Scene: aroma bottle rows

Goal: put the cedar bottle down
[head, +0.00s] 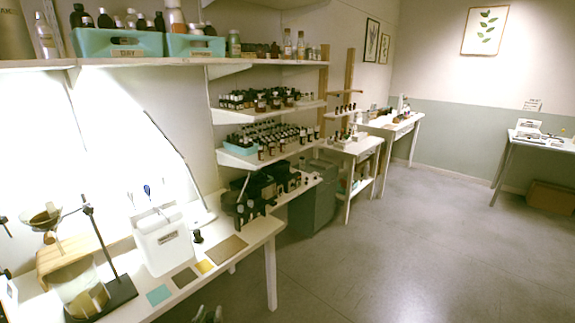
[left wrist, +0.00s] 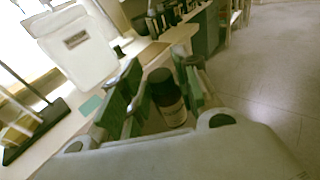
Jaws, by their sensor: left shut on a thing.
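The bottle (left wrist: 166,92), dark with a black cap and a pale label, stands between the green finger pads of my left gripper (left wrist: 158,98) in the left wrist view. The gripper is shut on it. The label is too blurred to read, so I cannot tell that it says cedar. In the head view only the tips of my left gripper (head: 208,315) show at the bottom edge, beside the front of the white table (head: 240,238); the bottle cannot be made out there. My right gripper is not in view.
Teal (head: 158,294), brown (head: 184,278), yellow (head: 205,266) and tan (head: 227,250) mats lie along the table's front. A white container (head: 163,243), a small dark item (head: 197,237) and a stand (head: 104,248) are behind or beside them. Shelves (head: 240,116) of bottles stand farther back.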

